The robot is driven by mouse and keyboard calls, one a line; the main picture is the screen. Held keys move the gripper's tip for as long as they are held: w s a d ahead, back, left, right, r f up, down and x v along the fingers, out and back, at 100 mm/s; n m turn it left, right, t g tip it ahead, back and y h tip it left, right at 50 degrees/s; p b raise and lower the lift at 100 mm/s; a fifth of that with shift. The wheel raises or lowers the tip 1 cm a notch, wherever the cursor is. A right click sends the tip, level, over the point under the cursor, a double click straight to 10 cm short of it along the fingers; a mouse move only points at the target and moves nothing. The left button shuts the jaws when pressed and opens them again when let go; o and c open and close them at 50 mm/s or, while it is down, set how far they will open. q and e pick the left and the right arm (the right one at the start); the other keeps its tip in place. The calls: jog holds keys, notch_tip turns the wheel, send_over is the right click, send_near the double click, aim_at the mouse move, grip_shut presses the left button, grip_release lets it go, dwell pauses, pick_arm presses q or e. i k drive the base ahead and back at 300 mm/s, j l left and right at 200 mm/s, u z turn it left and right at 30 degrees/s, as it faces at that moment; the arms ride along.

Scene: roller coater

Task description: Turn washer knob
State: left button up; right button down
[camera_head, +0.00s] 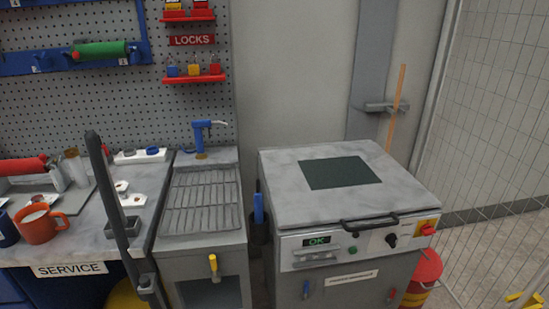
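The washer (420,194) seems to be the grey cabinet with a marbled lid at the right; its lid is down. A small black round knob (391,241) with a light mark sits on the right of its front panel, beside a red switch (427,230) on a yellow plate. A display (317,241) on the panel reads "OK" in green. A green button (353,249) lies between display and knob. A black bar handle (369,221) runs along the lid's front edge. Neither of my grippers shows in this view.
A grated sink stand (202,200) with a blue tap (205,133) stands left of the washer. A service bench (95,245) holds an orange mug (40,224). A dark upright bar (112,205) crosses its right end. A mesh fence (500,120) and red bin (428,268) are at the right.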

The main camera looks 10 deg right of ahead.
aim_at(391, 238)
jog(key=z, duration=1.3)
